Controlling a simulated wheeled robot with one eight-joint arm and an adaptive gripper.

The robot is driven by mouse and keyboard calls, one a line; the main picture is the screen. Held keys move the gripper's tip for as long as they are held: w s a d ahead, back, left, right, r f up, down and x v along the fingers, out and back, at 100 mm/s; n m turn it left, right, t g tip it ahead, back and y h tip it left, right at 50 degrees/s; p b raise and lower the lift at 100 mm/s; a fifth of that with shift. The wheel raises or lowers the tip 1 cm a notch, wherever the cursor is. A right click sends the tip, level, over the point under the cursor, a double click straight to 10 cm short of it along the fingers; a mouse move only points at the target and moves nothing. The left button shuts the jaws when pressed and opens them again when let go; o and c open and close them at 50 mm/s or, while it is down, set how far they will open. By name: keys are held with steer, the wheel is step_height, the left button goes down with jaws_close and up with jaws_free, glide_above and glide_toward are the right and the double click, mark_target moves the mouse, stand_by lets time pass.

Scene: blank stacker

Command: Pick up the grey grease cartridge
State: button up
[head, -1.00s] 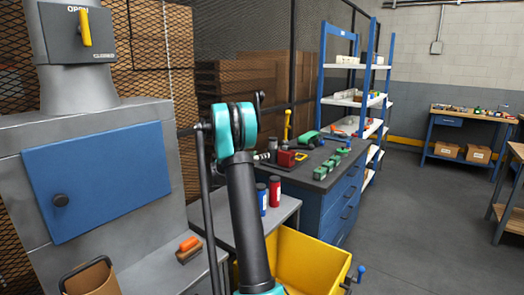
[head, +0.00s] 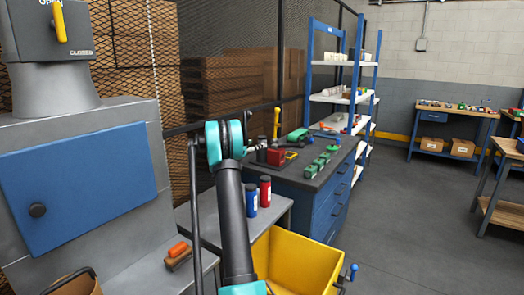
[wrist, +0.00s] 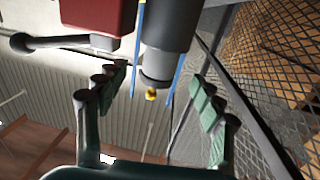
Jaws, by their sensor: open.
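In the wrist view a dark grey cylinder (wrist: 168,50) with a narrower end hangs into the picture from the top, between my fingers' lines. It looks like the grease cartridge, but I cannot be sure. My gripper (wrist: 158,98) is open, with green-padded fingers to either side and nothing visible between the pads. A small yellow thing shows beyond the cylinder's end. In the head view my arm hides the gripper, and I cannot make out the cartridge clearly.
A red box (wrist: 95,22) with a black handle is close at left in the wrist view. The dark-topped blue cabinet (head: 322,185) holds green parts and tools. A blue bottle (head: 251,200) and red bottle (head: 265,192) stand on the grey bench. A yellow bin (head: 300,262) stands in front.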

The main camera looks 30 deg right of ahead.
mark_target(259, 142)
steer(key=shift+x, duration=3.1)
steer(key=c, duration=1.3)
